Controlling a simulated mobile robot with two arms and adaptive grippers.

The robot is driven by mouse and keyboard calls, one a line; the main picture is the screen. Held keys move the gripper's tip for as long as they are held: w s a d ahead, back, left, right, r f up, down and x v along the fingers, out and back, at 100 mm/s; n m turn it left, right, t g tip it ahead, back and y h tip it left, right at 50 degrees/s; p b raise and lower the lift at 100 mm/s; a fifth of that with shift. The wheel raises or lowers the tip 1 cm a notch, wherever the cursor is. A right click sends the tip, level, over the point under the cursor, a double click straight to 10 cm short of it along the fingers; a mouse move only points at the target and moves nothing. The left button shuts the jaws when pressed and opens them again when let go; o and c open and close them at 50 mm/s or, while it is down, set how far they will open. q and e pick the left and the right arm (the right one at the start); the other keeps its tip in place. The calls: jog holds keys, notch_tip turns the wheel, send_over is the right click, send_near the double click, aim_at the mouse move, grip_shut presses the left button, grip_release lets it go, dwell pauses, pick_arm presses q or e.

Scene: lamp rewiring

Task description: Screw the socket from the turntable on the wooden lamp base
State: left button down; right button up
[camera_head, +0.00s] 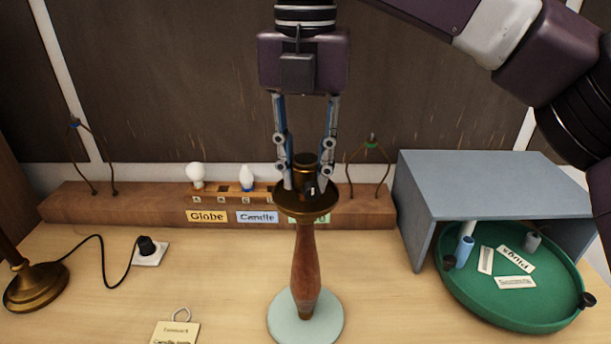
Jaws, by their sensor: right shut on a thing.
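My right gripper (306,178) points straight down at the middle of the table and is shut on the socket (305,165), a dark brass piece with a black top. The socket is at the top of the wooden lamp base (305,262), on its brass cup; I cannot tell how far it is threaded. The lamp base stands upright on a pale round foot (281,318). The green turntable (470,300) is at the right, partly under a grey shelf, holding several labels and a small blue cylinder (464,251). My left gripper is not in view.
A wooden rack (130,207) at the back holds a globe bulb (196,175), a candle bulb (246,178) and two wire harps. The grey shelf (500,185) stands right. A brass lamp foot (36,286), a black plug (146,246) and a tag (175,333) lie left.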

jog(key=shift+m+b, duration=0.45)
jog(key=shift+m, duration=1.15)
jog(key=o, duration=1.2)
jog(key=shift+c, duration=0.2)
